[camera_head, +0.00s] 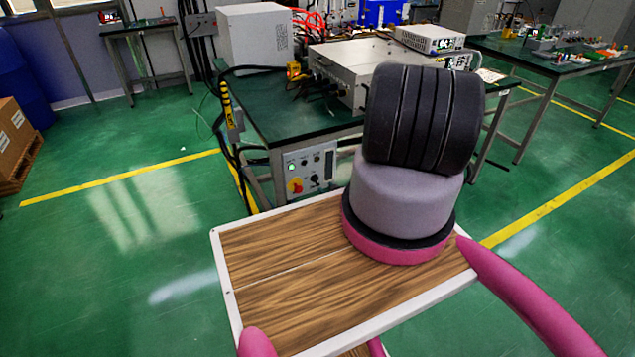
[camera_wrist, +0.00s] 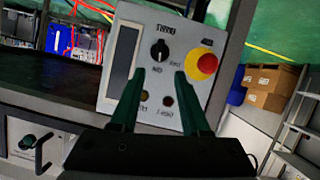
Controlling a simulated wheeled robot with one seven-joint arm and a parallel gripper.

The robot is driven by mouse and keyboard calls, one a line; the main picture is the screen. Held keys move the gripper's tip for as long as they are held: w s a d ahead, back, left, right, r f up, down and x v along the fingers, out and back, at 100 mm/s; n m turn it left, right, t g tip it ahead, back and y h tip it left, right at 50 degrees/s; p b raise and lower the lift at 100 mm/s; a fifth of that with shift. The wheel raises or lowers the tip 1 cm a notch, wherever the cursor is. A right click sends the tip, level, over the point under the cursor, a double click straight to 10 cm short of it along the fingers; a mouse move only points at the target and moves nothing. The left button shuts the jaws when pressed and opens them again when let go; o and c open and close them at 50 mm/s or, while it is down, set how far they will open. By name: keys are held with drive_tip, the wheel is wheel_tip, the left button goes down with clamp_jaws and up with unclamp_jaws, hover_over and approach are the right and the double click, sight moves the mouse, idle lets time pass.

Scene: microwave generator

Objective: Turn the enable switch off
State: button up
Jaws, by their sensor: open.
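In the wrist view a light grey control panel (camera_wrist: 150,75) shows upside down. On it is a black rotary switch (camera_wrist: 159,49), taken as the enable switch; its label is too blurred to read. A red emergency-stop button (camera_wrist: 207,63) with a yellow ring sits to its right. My gripper (camera_wrist: 160,73) is open and empty, with its two dark fingers pointing at the panel. The switch appears just beyond the fingertips, between their lines, not gripped. In the head view the panel (camera_head: 317,158) hangs under the bench; my gripper is hidden there behind my arm.
The green-topped bench (camera_head: 272,108) carries a large grey generator box (camera_head: 345,70) with cables. Black cables and a yellow-marked post (camera_head: 228,105) stand left of the panel. Open green floor lies left.

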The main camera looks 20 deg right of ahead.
sight(318, 182)
drive_tip(key=x, duration=1)
clamp_jaws()
